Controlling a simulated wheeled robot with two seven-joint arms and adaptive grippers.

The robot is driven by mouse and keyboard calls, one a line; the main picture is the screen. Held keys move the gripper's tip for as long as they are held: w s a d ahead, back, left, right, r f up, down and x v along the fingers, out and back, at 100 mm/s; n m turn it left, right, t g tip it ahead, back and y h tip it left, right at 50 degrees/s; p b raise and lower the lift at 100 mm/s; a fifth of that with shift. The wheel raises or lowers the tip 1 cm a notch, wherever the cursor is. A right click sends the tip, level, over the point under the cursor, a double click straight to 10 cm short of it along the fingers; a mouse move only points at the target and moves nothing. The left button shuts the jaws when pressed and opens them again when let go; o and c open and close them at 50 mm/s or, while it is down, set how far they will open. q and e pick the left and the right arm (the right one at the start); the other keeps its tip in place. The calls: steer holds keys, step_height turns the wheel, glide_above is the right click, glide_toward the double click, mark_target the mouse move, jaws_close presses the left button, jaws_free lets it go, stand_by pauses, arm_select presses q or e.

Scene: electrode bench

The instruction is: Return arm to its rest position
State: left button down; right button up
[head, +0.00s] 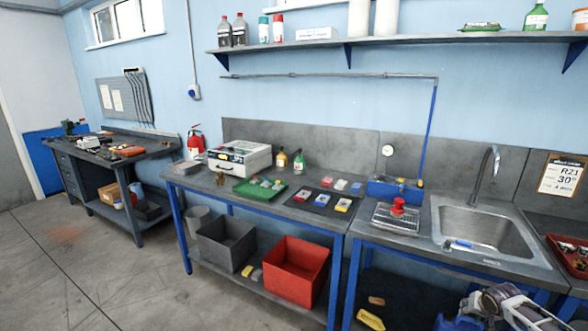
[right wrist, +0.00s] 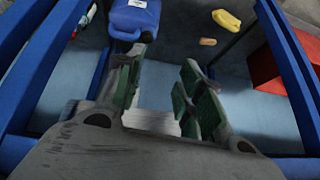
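My right gripper (right wrist: 160,82) is open, with its two green-padded fingers apart and nothing between them. In the head view my right arm and gripper (head: 484,306) show at the bottom right, low in front of the sink bench. A blue jerrycan (right wrist: 134,18) is just beyond the left finger in the right wrist view; its top also shows in the head view (head: 458,324). My left gripper is in neither view.
Blue bench legs (right wrist: 285,65) flank the gripper in the right wrist view. A red bin (head: 295,271) and a grey bin (head: 226,242) stand on the lower shelf. The sink (head: 485,229) is above the right arm. The floor (head: 120,280) at left is clear.

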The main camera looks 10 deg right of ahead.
steer(key=s+a+f+n+g, duration=0.1)
steer(key=s+a+f, duration=0.3)
steer(key=s+f, duration=0.5)
steer(key=s+a+f+n+g, duration=0.15)
steer(key=s+a+f, duration=0.25)
steer(key=f, duration=0.8)
steer(key=s+a+f+n, duration=0.2)
steer(key=s+a+f, duration=0.2)
steer(key=s+f, duration=0.5)
steer(key=s+a+f+n+y, duration=0.1)
steer(key=s+a+f+n, duration=0.1)
steer(key=s+a+f, duration=0.3)
steer(key=s+a+f+n+g+y, duration=0.1)
steer(key=s+a+f, duration=0.5)
steer(key=a, duration=0.8)
steer(key=s+a+f+n, duration=0.3)
steer(key=s+a+f, duration=0.3)
steer(key=a, duration=0.4)
steer(key=shift+s+n+y, duration=0.35)
steer(key=shift+s+y, duration=0.05)
steer(key=shift+s, duration=0.05)
